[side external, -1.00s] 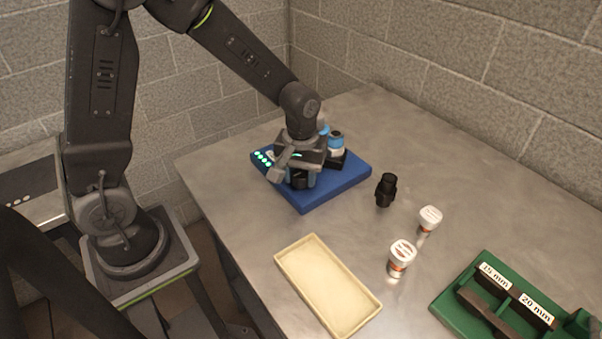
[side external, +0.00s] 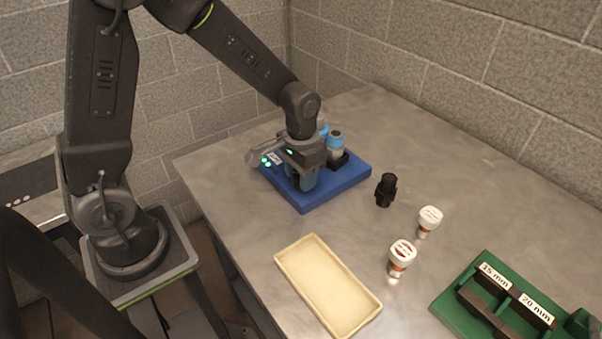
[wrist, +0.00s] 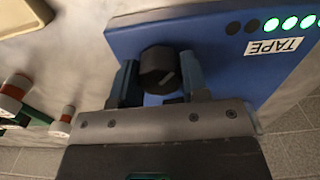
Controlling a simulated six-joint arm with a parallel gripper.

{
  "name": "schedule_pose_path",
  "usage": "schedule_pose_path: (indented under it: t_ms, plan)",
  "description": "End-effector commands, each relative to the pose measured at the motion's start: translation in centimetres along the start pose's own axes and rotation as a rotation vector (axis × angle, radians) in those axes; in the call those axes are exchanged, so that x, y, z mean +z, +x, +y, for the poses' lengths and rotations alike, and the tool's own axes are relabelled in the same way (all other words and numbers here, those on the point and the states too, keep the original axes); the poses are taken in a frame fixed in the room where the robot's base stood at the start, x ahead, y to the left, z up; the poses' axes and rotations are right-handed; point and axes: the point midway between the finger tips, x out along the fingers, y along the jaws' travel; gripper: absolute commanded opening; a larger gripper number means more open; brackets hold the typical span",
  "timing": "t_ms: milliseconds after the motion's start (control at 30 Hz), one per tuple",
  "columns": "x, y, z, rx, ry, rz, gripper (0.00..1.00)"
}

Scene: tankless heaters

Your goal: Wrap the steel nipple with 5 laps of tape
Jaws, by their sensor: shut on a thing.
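My gripper (side external: 303,178) is shut on a black round knob (wrist: 158,68) on the blue tape board (side external: 340,186). In the wrist view the two fingers (wrist: 160,82) stand on either side of the knob, and a pale line shows on its face. A grey piece with a blue top (side external: 335,145), perhaps the steel nipple, stands upright in a black holder behind my gripper. The wrist view shows a row of lights by the TAPE label (wrist: 273,47): three are green, two dark. No loose tape can be made out.
A black fitting (side external: 385,190) stands right of the board. Two white-lidded jars (side external: 402,252) (side external: 430,216) stand nearer the front. An empty cream tray (side external: 328,285) lies in front. A green rack (side external: 447,309) marked 15 mm and 20 mm is at lower right. Block walls rise behind.

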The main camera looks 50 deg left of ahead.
Motion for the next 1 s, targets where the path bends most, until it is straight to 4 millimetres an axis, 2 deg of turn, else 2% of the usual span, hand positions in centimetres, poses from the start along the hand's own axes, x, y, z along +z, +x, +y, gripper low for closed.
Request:
schedule_pose_path:
  t_ms: [500,533,600,767,1000]
  plan:
    - [-0.04,-0.14,0.01,0.0,0.019,0.002,0.17]
    - [-0.04,-0.14,0.01,0.0,0.019,0.001,0.44]
    - [-0.04,-0.13,0.01,0.0,0.018,0.002,0.51]
    - [-0.03,-0.08,0.01,0.0,0.018,0.001,0.66]
    - [-0.02,-0.08,0.01,0.0,0.018,0.001,0.67]
